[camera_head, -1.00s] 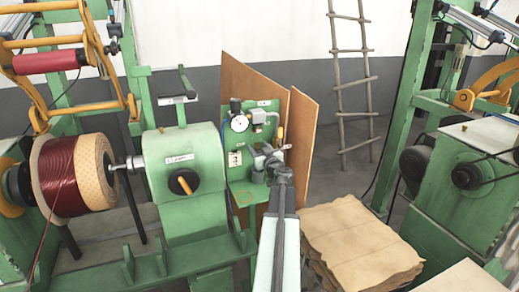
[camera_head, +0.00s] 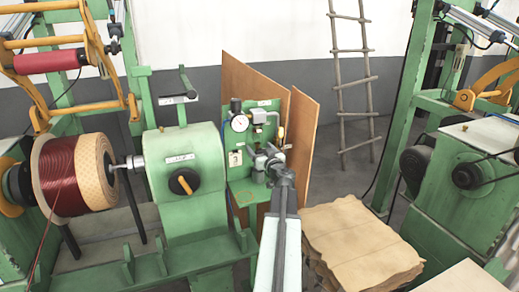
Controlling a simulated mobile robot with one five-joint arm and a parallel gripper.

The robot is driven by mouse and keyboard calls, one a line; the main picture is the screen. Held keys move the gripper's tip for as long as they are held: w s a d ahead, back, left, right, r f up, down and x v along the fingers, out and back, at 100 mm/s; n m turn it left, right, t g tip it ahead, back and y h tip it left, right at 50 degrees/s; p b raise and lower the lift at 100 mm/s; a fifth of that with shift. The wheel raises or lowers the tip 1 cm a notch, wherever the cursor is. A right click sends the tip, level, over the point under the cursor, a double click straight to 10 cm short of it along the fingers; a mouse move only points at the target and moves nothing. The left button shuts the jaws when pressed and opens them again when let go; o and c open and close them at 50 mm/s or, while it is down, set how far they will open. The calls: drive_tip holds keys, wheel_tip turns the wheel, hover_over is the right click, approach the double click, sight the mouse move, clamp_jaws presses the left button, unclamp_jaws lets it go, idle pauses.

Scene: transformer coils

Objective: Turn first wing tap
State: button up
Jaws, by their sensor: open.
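A green panel (camera_head: 240,190) stands right of the winding machine. My gripper (camera_head: 264,161) is at the end of my arm, close in front of the panel's right part. It is open, but its fingers are small and partly merge with the fittings behind. I cannot make out the wing tap clearly; my gripper and wrist cover that part of the panel. Whether the gripper touches anything cannot be told.
The green winder (camera_head: 187,160) with a copper wire coil (camera_head: 62,177) stands at left. Brown boards (camera_head: 301,130) lean behind the panel. Stacked brown sheets (camera_head: 360,240) lie right of my arm. A ladder (camera_head: 355,80) leans on the wall; another green machine (camera_head: 470,190) is at right.

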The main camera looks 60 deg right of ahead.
drive_tip(key=v, duration=0.7)
